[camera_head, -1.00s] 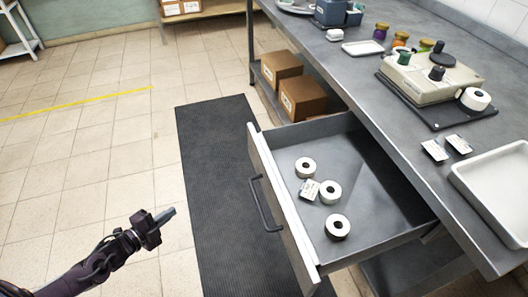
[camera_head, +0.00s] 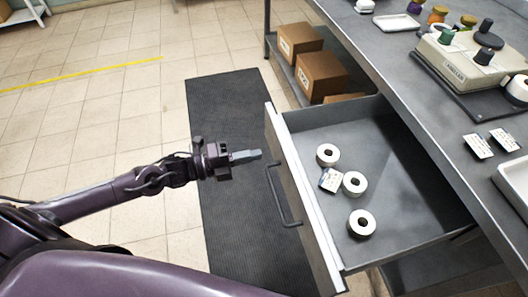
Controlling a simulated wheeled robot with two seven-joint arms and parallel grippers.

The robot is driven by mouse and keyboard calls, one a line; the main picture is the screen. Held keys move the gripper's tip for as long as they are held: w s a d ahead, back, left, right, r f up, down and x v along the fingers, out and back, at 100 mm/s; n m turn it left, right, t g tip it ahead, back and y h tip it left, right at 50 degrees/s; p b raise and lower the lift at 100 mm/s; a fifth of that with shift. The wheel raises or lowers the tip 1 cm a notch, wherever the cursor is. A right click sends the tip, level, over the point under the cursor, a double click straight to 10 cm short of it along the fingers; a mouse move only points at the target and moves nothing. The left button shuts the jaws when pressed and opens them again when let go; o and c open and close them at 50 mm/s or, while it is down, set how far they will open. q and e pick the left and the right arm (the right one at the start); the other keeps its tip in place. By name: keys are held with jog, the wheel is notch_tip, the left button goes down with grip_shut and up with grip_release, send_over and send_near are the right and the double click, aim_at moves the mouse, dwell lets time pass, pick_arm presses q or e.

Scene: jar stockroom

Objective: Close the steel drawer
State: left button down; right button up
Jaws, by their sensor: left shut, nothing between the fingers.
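The steel drawer (camera_head: 388,172) stands pulled out from under the steel table, with its pale front panel (camera_head: 303,200) facing left. A dark bar handle (camera_head: 279,195) is on that front. Inside lie a few white rolls (camera_head: 354,184) and a small labelled packet (camera_head: 331,180). My left gripper (camera_head: 258,155) is shut and empty. In the picture its fingertips lie just left of the drawer front, near the upper end of the handle, with a small gap showing. My right gripper is not in view.
The steel table (camera_head: 408,75) carries a beige device (camera_head: 468,62), label cards (camera_head: 490,143) and a white tray (camera_head: 515,185). Cardboard boxes (camera_head: 322,75) sit on the shelf below. A black mat (camera_head: 232,110) lies on the tiled floor beside the drawer.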

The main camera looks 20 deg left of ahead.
aim_at(276, 151)
pick_arm(q)
jog(key=shift+x, duration=1.75)
jog(key=shift+w, duration=0.1)
